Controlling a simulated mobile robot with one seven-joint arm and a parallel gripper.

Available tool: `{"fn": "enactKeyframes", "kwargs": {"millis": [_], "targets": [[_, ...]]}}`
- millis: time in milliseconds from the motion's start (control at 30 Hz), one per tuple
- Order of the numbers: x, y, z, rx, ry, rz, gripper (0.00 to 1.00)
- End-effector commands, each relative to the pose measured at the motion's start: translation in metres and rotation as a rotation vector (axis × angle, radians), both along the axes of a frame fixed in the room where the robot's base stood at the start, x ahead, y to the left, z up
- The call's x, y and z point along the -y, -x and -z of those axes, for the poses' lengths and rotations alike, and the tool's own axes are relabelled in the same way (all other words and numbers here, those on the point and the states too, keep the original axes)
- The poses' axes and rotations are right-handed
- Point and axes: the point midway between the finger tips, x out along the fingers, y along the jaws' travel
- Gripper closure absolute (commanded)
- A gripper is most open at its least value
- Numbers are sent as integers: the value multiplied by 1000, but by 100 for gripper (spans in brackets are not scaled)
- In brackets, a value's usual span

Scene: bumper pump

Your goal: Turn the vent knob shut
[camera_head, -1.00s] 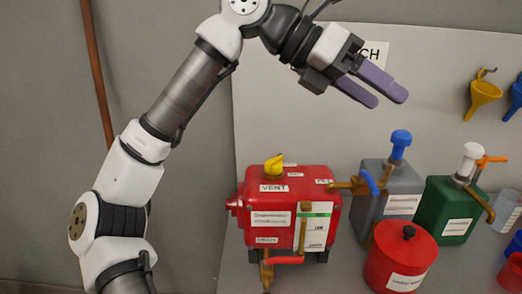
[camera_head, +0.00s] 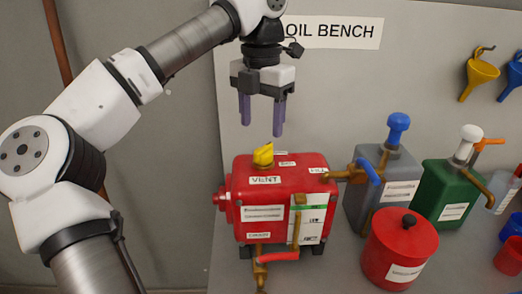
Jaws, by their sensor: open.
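My gripper (camera_head: 262,130) is open and empty. Its two purple fingers point straight down, a little above the knob and apart from it.
A brass spout with a blue lever (camera_head: 369,172) sits right of the tank. A grey can (camera_head: 385,205) with a blue pump knob, a green can (camera_head: 452,200) and a red lidded canister (camera_head: 398,250) stand to the right. Yellow (camera_head: 477,78) and blue funnels hang on the wall.

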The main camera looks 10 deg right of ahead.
Motion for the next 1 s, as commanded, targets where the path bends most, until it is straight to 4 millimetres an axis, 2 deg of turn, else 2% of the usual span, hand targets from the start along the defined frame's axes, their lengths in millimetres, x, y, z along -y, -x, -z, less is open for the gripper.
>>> {"fn": "enactKeyframes", "kwargs": {"millis": [100,333,500,767,1000], "targets": [[0,0,26,-3,1,1,40],[0,1,60,-2,1,2,40],[0,0,71,0,2,2,40],[1,0,72,0,2,1,40],[1,0,72,0,2,1,69]]}}
